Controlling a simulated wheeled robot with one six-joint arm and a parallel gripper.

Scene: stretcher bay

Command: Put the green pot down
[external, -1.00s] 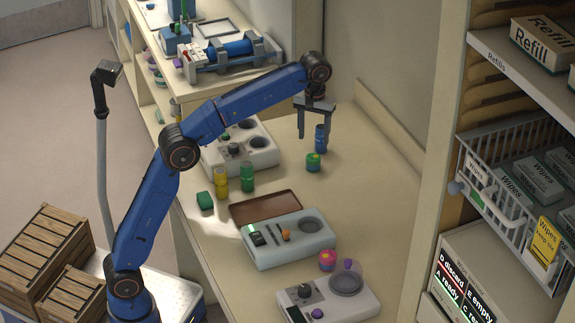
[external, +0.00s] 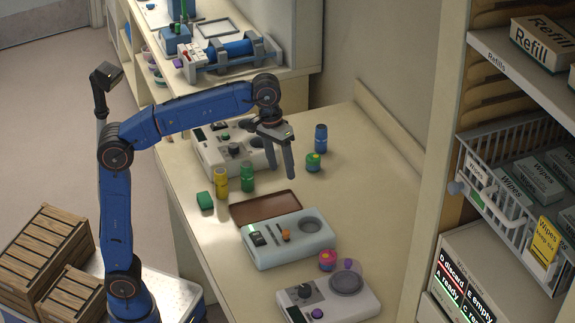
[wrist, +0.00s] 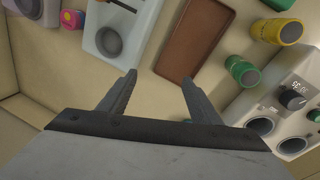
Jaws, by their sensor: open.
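A taller green container (external: 247,178) stands beside a yellow one (external: 220,182); the taller green one also shows in the wrist view (wrist: 242,70).
A brown tray (external: 265,208) lies in front of my gripper. White devices (external: 290,250) stand nearer the camera and another (external: 215,165) stands behind. The bench's right side is clear.

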